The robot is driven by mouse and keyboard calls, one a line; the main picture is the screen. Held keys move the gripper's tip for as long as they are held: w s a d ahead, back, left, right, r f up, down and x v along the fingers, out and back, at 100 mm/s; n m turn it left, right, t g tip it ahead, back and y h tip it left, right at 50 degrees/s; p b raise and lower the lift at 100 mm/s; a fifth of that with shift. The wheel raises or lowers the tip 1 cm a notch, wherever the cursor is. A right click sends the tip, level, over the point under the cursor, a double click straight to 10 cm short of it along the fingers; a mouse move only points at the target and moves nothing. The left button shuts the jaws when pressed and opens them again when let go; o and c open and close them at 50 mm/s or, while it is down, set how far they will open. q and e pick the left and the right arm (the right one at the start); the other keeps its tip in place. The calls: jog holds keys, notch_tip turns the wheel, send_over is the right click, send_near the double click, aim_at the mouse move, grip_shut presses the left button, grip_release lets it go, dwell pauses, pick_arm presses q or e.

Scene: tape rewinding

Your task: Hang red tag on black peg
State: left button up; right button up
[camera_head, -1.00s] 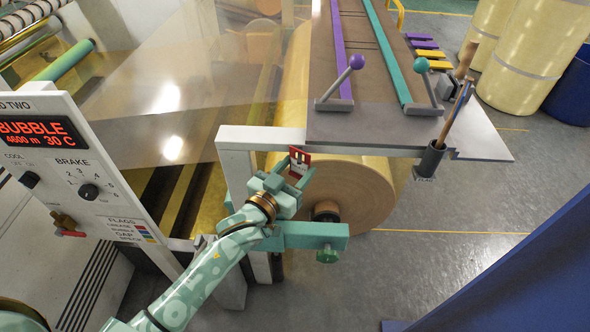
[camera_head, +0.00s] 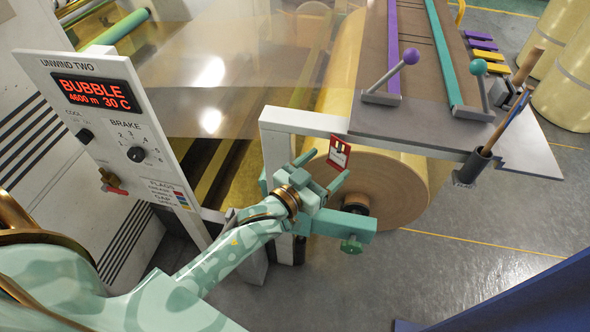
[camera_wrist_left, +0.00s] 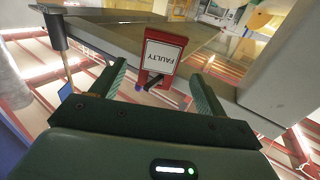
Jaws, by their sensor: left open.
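The red tag (camera_head: 339,153) hangs against the pale frame beam near the end of the large roll. In the left wrist view the tag (camera_wrist_left: 162,55) appears upside down, with a white label reading FAULTY. The black peg (camera_wrist_left: 153,84) sticks out through the tag's hole end. My left gripper (camera_head: 323,167) is open just in front of the tag. Its fingers stand on either side with clear gaps, touching nothing that I can see. My right gripper is not in view.
The pale beam (camera_head: 300,120) and the large roll (camera_head: 385,185) lie close around the gripper. A control panel (camera_head: 110,125) stands left. A black holder (camera_head: 473,167) with sticks is right. A blue panel (camera_head: 520,290) is lower right.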

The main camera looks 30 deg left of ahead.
pick_arm(q)
jog(key=p+v, duration=0.2)
jog(key=v, duration=1.1)
jog(key=shift+d, duration=0.1)
jog(key=s+a+f+g+y, duration=0.2)
jog(key=s+f+g, duration=0.3)
jog(key=f, duration=0.9)
jog(key=s+a+f+g+y, duration=0.1)
jog(key=s+a+f+g, duration=0.15)
jog(key=s+f, duration=0.8)
jog(key=s+f+g, duration=0.5)
jog(key=s+f, duration=0.3)
jog(key=s, duration=0.4)
jog(key=s+f+m+g+y, duration=0.1)
jog(key=s+f+g, duration=0.4)
jog(key=s+f, duration=0.4)
jog(key=s, duration=0.2)
jog(key=shift+s+f, duration=0.3)
jog(key=shift+s, duration=0.1)
